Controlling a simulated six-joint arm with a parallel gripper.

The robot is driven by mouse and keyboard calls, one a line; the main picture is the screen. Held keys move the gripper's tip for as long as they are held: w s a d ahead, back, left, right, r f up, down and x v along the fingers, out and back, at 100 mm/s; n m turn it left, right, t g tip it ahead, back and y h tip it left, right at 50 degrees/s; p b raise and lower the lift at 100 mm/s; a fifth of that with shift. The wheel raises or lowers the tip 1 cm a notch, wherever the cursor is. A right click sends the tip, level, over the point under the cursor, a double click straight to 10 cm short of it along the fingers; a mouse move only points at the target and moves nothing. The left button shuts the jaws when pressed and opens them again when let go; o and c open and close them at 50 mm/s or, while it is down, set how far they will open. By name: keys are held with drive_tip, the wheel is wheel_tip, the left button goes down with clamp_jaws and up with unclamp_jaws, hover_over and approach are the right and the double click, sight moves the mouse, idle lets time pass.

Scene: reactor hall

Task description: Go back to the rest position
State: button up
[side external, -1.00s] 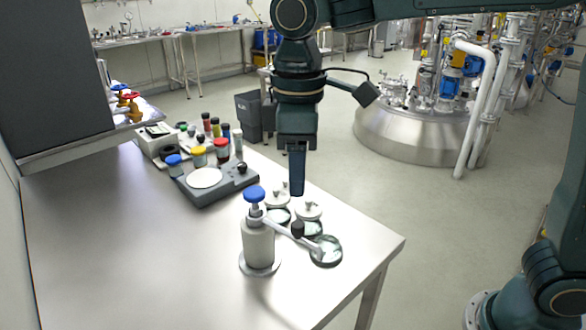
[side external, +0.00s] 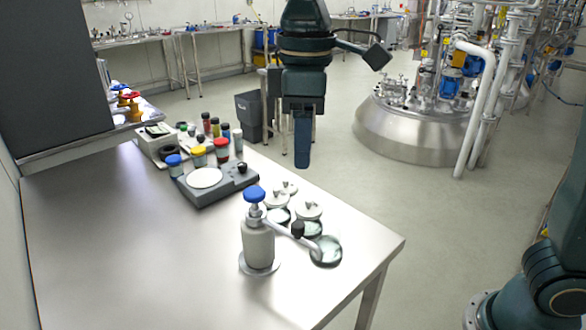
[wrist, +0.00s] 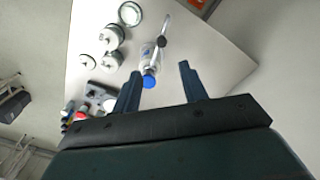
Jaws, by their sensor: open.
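My gripper (side external: 302,140) hangs pointing down above and behind the right edge of the steel table, clear of everything on it. In the wrist view my gripper (wrist: 158,88) shows two dark fingers spread apart with nothing between them. The sampling valve body (side external: 258,243) with a blue knob (side external: 254,194) stands upright on the table, its side arm reaching right over a round glass dish (side external: 326,251). The blue knob also shows in the wrist view (wrist: 149,81), beyond the fingers.
Lidded glass jars (side external: 309,211) stand behind the dish. A grey scale (side external: 218,185) and several colour-capped bottles (side external: 221,150) sit farther back on the table (side external: 120,240). A grey cabinet (side external: 55,75) stands at left. A large steel vessel (side external: 415,140) stands at back right; the floor between is clear.

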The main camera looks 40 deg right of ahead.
drive_tip(key=s+d+f+m+t, duration=0.2)
drive_tip(key=s+d+f+m, duration=0.1)
drive_tip(key=s+d, duration=0.5)
drive_tip(key=s+d+f+m+t, duration=0.3)
drive_tip(key=s+d+m, duration=0.2)
drive_tip(key=s+d, duration=0.3)
drive_tip(key=shift+s+d+f+m, duration=0.2)
drive_tip(key=shift+d+f+m, duration=0.1)
drive_tip(key=shift+d, duration=0.6)
